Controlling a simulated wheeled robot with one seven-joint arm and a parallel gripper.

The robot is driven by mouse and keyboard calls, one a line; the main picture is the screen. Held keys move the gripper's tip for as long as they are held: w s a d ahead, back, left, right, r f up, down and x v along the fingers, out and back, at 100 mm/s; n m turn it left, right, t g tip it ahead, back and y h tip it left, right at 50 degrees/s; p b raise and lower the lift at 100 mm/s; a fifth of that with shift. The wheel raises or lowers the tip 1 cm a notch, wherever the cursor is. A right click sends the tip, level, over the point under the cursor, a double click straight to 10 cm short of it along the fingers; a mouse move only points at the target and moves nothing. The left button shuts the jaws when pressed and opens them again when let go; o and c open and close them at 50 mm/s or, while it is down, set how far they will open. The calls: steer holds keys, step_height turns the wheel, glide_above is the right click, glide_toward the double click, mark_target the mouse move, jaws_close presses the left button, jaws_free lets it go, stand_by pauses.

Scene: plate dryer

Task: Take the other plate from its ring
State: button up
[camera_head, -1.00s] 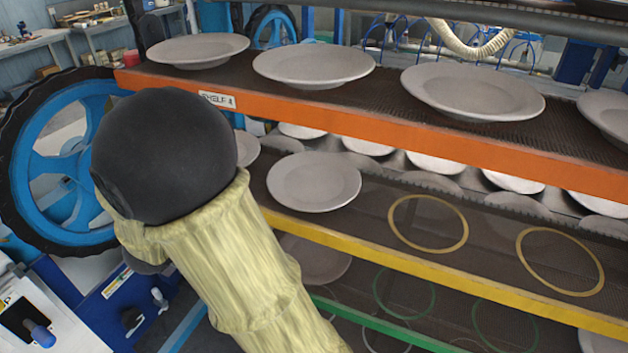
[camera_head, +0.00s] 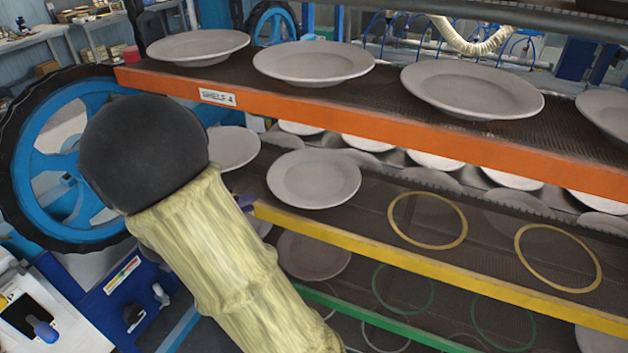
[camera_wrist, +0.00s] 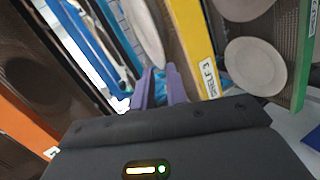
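On the yellow-edged shelf (camera_head: 400,265), a grey-white plate (camera_head: 314,180) lies flat. Another plate (camera_head: 233,148) lies to its left, partly hidden by my arm. Two empty yellow rings, one nearer (camera_head: 428,220) and one farther right (camera_head: 559,259), show on the same shelf. My gripper (camera_head: 246,203) is mostly hidden behind my arm, with a bit of purple at the shelf's left end. In the wrist view its two purple fingers (camera_wrist: 160,86) stand apart with nothing seen between them. A plate edge (camera_wrist: 150,35) shows just beyond the fingertips, beside the yellow rail marked SHELF 3 (camera_wrist: 192,40).
The orange shelf (camera_head: 380,127) above holds several plates and overhangs the yellow one. The green-edged shelf (camera_head: 375,322) below has green rings and a plate (camera_head: 313,255). A blue wheel (camera_head: 50,165) stands at the left.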

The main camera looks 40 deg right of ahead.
mark_target(278, 190)
steer(key=x, duration=0.7)
steer(key=shift+d, duration=0.15)
steer(key=shift+x, duration=2.65)
steer(key=shift+f, duration=0.1)
jaws_close()
steer(key=shift+w+p, duration=0.1)
steer(key=shift+p, duration=0.25)
